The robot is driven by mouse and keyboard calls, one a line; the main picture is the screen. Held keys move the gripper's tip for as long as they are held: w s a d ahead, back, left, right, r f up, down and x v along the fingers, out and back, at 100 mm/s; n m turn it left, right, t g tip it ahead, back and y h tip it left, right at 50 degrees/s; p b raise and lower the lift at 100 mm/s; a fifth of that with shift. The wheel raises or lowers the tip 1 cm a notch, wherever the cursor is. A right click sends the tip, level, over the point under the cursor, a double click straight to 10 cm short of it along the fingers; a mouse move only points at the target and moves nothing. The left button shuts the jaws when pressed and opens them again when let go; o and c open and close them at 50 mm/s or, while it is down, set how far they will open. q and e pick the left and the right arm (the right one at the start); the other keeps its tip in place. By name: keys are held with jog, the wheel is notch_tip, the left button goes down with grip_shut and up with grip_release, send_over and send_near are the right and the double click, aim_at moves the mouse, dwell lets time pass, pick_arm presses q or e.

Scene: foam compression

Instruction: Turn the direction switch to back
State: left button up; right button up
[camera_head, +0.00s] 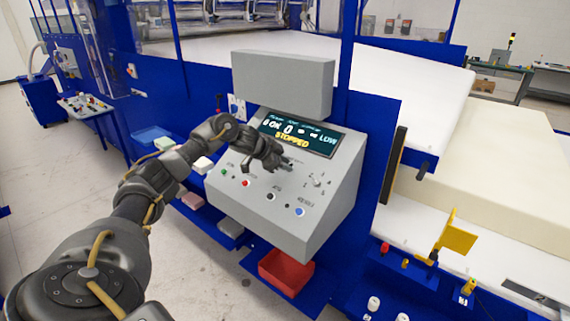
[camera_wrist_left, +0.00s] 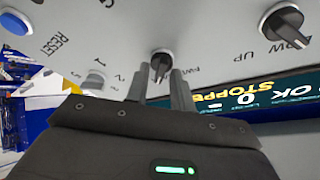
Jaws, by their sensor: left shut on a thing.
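The direction switch (camera_wrist_left: 160,60) is a small black knob on a pale round base, on the sloped grey control panel (camera_head: 258,203). A label reading FWD stands beside it in the left wrist view. My left gripper (camera_head: 287,164) is at the panel just below the display, with its fingers on both sides of the knob; it also shows in the left wrist view (camera_wrist_left: 162,80). The gripper is shut on the knob. In the head view the fingers hide the knob. Which way its pointer faces is hard to tell. My right gripper is not in view.
The display (camera_head: 300,134) reads STOPPED and LOW. A red bin (camera_head: 285,272) is below the panel. A large cream foam block (camera_head: 500,150) lies right.

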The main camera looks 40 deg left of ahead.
pick_arm(q)
jog(key=o, duration=0.7)
jog(key=shift+c, duration=0.2)
jog(key=b+v, duration=0.3)
jog(key=v, duration=0.8)
jog(key=shift+b, duration=0.4)
jog(key=shift+f, duration=0.15)
